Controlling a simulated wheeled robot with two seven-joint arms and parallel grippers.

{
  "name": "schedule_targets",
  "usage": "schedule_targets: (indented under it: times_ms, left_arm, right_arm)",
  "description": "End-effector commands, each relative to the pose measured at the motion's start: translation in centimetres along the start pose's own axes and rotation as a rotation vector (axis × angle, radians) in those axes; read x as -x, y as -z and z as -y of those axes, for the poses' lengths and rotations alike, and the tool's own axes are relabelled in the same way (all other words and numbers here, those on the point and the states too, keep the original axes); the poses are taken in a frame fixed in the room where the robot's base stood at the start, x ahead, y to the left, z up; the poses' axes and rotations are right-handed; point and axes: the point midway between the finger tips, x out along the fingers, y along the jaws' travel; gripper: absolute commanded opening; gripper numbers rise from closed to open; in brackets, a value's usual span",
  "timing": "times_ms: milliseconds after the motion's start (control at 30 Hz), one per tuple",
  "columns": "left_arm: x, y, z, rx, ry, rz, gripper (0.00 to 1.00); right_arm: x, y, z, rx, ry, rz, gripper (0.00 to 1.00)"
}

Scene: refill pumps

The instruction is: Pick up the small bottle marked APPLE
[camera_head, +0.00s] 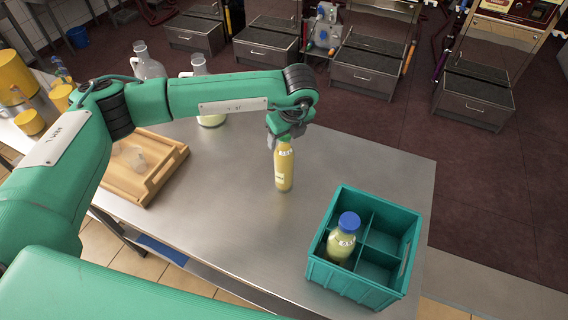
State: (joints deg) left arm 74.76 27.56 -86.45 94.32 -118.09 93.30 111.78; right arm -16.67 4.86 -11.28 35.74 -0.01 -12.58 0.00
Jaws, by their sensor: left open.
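A small bottle (284,168) with yellow-orange contents stands upright on the steel table. It bears small white labels, whose print is too small to read for certain. My left gripper (284,141) is directly above it, pointing down, with its fingers at the bottle's top. The gripper is open, and its fingers partly hide the bottle's neck. A second small bottle (341,243) with pale yellow contents and a blue cap stands in a compartment of the green crate (390,212). My right gripper is not in view.
The steel table (235,210) is clear around the standing bottle. Glass jugs (147,66) stand at the back left, partly behind my left arm. A wooden tray (165,172) with small clear items lies at the left. The crate's other compartments look empty.

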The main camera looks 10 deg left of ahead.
Motion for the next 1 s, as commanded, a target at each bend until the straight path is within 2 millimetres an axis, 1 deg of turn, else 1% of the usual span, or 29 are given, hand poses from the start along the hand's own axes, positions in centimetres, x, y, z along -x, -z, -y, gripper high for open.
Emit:
schedule_targets:
  times_ms: [33, 100, 200, 300, 433, 467, 500, 567, 600, 767, 1000]
  left_arm:
    - [-0.3, -0.2, -0.1, 0.0, -0.003, 0.0, 0.63]
    - [-1.3, -0.1, -0.1, 0.0, -0.002, -0.001, 0.63]
    - [-2.1, -0.1, 0.0, 0.0, 0.0, 0.0, 0.63]
    - [-2.3, -0.1, 0.0, -0.001, 0.001, 0.0, 0.63]
    - [-2.3, -0.1, 0.0, -0.001, 0.001, 0.0, 0.63]
    - [-2.3, -0.1, 0.0, -0.001, 0.001, 0.0, 0.59]
    - [-2.3, -0.1, 0.0, -0.001, 0.001, 0.0, 0.51]
    - [-2.3, -0.1, 0.0, -0.001, 0.001, 0.0, 0.39]
    - [-2.3, -0.1, 0.0, -0.001, 0.001, 0.0, 0.31]
    - [-2.3, -0.1, 0.0, -0.001, 0.001, 0.0, 0.0]
    - [-2.1, -0.1, 0.1, 0.0, 0.003, 0.001, 0.0]
  right_arm:
    - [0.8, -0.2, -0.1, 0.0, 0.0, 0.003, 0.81]
    - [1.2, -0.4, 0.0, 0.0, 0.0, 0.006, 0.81]
    - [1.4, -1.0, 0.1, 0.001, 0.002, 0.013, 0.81]
    - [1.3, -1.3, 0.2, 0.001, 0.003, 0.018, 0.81]
    - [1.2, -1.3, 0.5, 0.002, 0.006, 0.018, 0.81]
    - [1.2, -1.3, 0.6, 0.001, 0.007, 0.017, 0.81]
    - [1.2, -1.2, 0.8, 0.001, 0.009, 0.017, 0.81]
    - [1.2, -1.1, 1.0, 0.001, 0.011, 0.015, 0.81]
    - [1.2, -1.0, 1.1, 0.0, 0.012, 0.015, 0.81]
    - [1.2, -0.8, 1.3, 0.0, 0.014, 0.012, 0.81]
    - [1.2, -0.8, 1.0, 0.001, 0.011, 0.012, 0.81]
